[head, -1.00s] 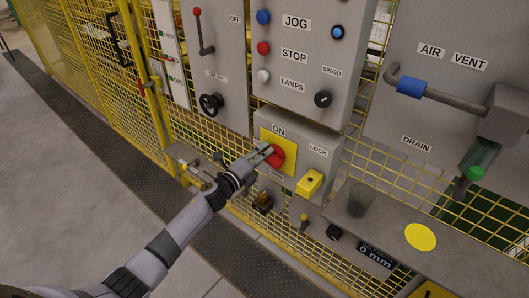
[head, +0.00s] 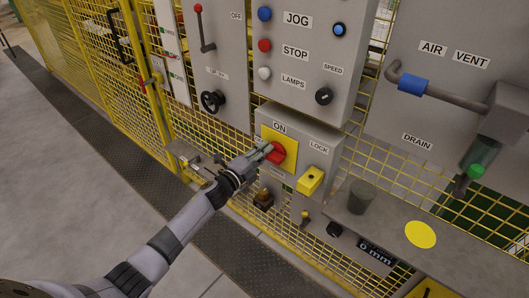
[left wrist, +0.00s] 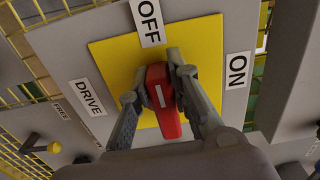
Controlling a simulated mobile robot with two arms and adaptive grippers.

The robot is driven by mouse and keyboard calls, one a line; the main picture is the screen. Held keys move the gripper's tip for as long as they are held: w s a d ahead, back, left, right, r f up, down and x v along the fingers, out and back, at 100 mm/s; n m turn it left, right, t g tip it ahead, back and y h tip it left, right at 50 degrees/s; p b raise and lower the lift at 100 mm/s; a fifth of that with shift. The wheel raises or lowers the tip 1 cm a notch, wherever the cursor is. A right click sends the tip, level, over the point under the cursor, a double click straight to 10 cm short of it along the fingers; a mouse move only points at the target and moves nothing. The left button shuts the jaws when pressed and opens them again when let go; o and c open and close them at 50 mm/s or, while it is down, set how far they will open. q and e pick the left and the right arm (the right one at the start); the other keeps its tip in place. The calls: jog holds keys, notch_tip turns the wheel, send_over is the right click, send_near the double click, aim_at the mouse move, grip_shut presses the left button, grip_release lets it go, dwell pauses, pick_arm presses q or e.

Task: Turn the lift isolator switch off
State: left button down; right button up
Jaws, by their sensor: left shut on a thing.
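The lift isolator switch is a red handle (head: 278,154) on a yellow plate (head: 290,160), fixed to a grey box with an ON label above it. My left gripper (head: 267,151) reaches it from the left and is shut on the handle. In the left wrist view the red handle (left wrist: 163,100) lies between the two fingers, its white mark pointing up, roughly toward the OFF label (left wrist: 149,22). The ON label (left wrist: 238,75) is to the right there. The fingers hide parts of the handle's sides. My right gripper is not in view.
A yellow block (head: 310,180) sits under the LOCK label, close right of the switch. A grey shelf (head: 385,217) with a dark cup (head: 361,197) juts out at lower right. The JOG and STOP panel (head: 300,95) hangs above. Yellow mesh fence surrounds the boxes.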

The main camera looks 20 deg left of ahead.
pick_arm(q)
jog(key=c, duration=1.5)
grip_release()
jog(key=shift+s, duration=0.1)
jog(key=v, duration=1.1)
jog(key=shift+s+a, duration=0.15)
jog(key=shift+s, duration=0.25)
